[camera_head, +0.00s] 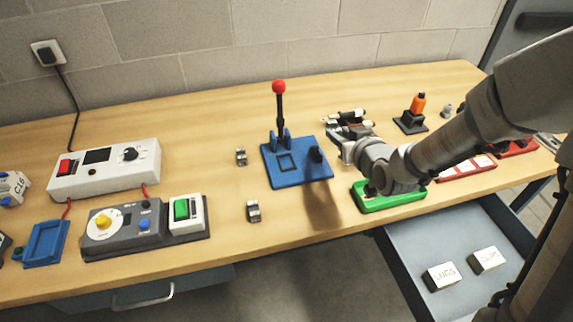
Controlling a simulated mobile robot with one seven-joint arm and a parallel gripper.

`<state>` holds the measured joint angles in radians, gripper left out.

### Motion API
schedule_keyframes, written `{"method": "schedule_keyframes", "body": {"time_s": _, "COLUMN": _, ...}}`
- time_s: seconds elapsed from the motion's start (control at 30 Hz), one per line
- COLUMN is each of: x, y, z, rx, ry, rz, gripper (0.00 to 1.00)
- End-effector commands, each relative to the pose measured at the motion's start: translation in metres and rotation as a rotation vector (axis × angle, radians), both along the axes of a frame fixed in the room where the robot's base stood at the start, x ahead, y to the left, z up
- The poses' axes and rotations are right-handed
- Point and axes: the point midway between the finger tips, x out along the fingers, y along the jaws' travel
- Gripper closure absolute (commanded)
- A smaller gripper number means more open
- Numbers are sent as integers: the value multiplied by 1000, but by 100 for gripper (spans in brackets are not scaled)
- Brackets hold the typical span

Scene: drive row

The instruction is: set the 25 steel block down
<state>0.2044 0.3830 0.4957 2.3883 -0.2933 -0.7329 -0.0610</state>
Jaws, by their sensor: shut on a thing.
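My gripper (345,125) reaches in from the right and hangs over the table to the right of the blue lever stand. It is shut on the 25 steel block, but the fingers and wrist hide most of what it holds, and no number can be read. Two small steel blocks lie on the wood, one (241,156) left of the blue stand and one (253,211) nearer the front edge. Their markings are too small to read.
The blue stand (271,176) has an upright red-knobbed lever. A green base (375,205) lies under my arm. Control boxes (105,172) fill the left. An open drawer (410,250) holds two labelled boxes. Bare wood (205,140) lies left of the stand.

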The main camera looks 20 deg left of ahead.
Motion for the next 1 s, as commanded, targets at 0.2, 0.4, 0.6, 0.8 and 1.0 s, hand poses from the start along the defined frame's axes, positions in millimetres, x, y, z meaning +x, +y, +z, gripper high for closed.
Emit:
{"method": "schedule_keyframes", "body": {"time_s": 0.2, "x": 1, "y": 0, "z": 1, "rx": 1, "ry": -2, "rz": -1, "gripper": 100}}
{"method": "schedule_keyframes", "body": {"time_s": 0.4, "x": -4, "y": 22, "z": -14, "rx": 2, "ry": 1, "rz": 4, "gripper": 100}}
{"method": "schedule_keyframes", "body": {"time_s": 0.6, "x": -11, "y": 66, "z": -41, "rx": 3, "ry": 2, "rz": 5, "gripper": 100}}
{"method": "schedule_keyframes", "body": {"time_s": 0.8, "x": -16, "y": 102, "z": -63, "rx": 1, "ry": 1, "rz": 1, "gripper": 100}}
{"method": "schedule_keyframes", "body": {"time_s": 1.0, "x": -18, "y": 115, "z": -71, "rx": 1, "ry": -2, "rz": -2, "gripper": 100}}
